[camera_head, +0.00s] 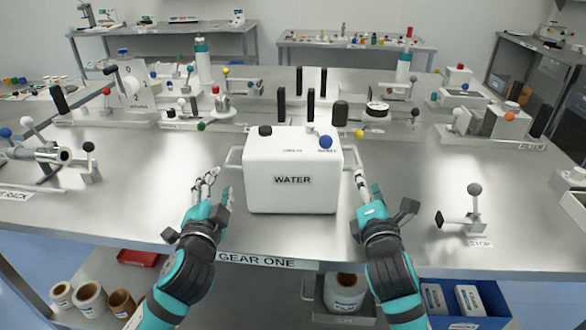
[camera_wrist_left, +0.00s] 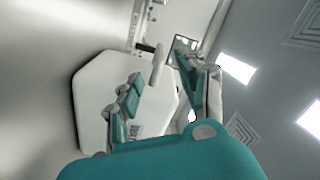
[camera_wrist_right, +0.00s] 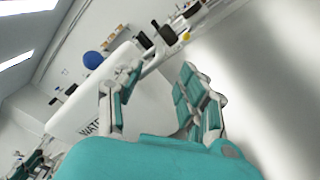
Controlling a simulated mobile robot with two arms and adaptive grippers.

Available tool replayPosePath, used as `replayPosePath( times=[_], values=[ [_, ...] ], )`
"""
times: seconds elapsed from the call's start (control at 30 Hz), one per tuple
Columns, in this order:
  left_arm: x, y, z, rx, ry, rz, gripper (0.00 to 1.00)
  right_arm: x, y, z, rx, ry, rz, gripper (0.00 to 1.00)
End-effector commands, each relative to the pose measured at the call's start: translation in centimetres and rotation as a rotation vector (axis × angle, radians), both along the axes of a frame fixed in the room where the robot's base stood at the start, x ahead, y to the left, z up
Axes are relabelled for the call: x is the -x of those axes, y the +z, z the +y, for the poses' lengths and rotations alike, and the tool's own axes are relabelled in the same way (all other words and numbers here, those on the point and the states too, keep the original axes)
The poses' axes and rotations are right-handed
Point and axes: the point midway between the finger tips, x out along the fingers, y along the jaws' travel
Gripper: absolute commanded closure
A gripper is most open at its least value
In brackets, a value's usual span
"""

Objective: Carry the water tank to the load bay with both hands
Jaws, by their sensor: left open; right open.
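My right gripper (camera_head: 364,184) is open beside the right handle, and the tank (camera_wrist_right: 88,103) is close in the right wrist view. I cannot tell whether the fingers touch the handles. No load bay label is readable.
Fixtures with knobs and black posts stand behind the tank. A lever fixture (camera_head: 474,218) marked STOP is at the right, and a rack fixture (camera_head: 48,160) at the left. Bare steel bench (camera_head: 120,215) lies at both sides. Rolls and a blue bin (camera_head: 461,300) sit below.

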Motion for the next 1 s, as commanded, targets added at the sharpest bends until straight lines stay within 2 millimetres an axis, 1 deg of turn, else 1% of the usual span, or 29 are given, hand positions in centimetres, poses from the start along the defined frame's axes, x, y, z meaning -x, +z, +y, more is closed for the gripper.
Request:
replayPosePath(
  times=[0.03, 0.3, 0.5, 0.7, 1.0],
  values=[
    [-1.2, 0.1, 0.0, 0.0, 0.002, -0.001, 0.6, -1.2, 0.1, 0.0, 0.0, -0.001, -0.001, 0.6],
    [-6.4, 0.0, -0.1, 0.0, 0.002, 0.0, 0.6, -6.4, 0.0, -0.1, -0.001, -0.001, 0.0, 0.6],
    [-9.3, 0.0, -0.2, 0.001, 0.001, 0.001, 0.6, -9.3, 0.0, -0.2, -0.002, 0.0, 0.0, 0.6],
    [-10.5, 0.0, -0.2, 0.002, 0.001, 0.001, 0.6, -10.5, 0.0, -0.2, 0.0, 0.0, 0.0, 0.6],
    [-10.6, 0.0, -0.2, 0.002, -0.001, 0.001, 0.6, -10.6, 0.0, -0.2, 0.0, 0.0, 0.0, 0.6]
  ],
)
